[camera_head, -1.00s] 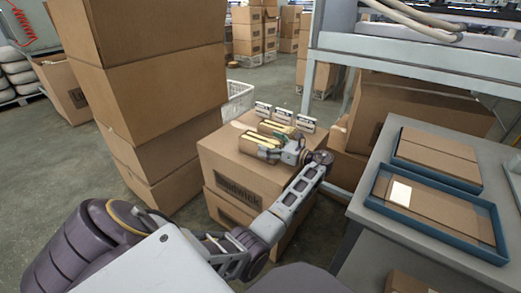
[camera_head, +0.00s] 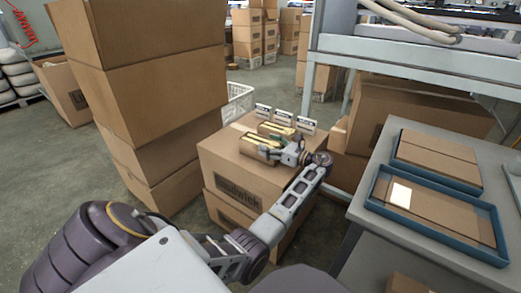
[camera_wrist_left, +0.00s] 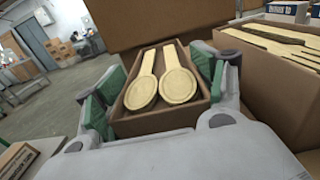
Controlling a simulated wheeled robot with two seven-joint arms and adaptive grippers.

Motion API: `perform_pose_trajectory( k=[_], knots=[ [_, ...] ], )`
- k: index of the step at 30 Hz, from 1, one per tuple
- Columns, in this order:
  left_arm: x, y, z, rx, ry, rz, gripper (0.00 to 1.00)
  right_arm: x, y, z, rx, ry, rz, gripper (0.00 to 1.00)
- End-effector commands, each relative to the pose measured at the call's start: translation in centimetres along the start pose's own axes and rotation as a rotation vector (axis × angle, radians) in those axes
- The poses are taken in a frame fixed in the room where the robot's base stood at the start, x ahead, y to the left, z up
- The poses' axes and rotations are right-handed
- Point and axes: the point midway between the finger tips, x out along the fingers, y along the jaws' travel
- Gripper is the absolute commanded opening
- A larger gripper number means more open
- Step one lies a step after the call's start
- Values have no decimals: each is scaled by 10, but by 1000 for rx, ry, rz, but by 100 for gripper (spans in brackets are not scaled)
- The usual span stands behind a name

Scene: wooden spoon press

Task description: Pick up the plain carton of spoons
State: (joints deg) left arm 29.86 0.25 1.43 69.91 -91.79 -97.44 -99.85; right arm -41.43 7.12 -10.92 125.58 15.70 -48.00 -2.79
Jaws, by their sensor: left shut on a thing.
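A small open carton of wooden spoons (camera_wrist_left: 160,118) sits between the two green-padded fingers of my left gripper (camera_wrist_left: 155,100) in the left wrist view. Two round spoon bowls show at its near end. In the head view the carton (camera_head: 258,150) is on or just above the top of a large cardboard box (camera_head: 240,182); I cannot tell which. My left gripper is shut on it from the right. A second open carton (camera_wrist_left: 280,75) with several wooden utensils is beside it, also seen behind it in the head view (camera_head: 278,130). My right gripper is not in view.
A tall stack of boxes (camera_head: 150,90) rises close on the left. A grey table with blue trays (camera_head: 480,228) is on the right, below a metal frame (camera_head: 420,62).

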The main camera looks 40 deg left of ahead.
Motion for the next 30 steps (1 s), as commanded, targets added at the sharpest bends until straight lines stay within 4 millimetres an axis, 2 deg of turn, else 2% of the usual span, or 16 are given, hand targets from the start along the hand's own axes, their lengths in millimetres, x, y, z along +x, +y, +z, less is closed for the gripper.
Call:
perform_pose_trajectory(
  k=[14,23,28,30],
  knots=[
    [0,0,8,-2,-1,0,36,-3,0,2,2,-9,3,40],
    [0,0,35,-3,-1,0,36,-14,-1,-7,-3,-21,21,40],
    [0,0,56,-2,-1,-1,36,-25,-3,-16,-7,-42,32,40],
    [0,0,65,-4,-1,-1,36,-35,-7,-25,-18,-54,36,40]
  ],
)
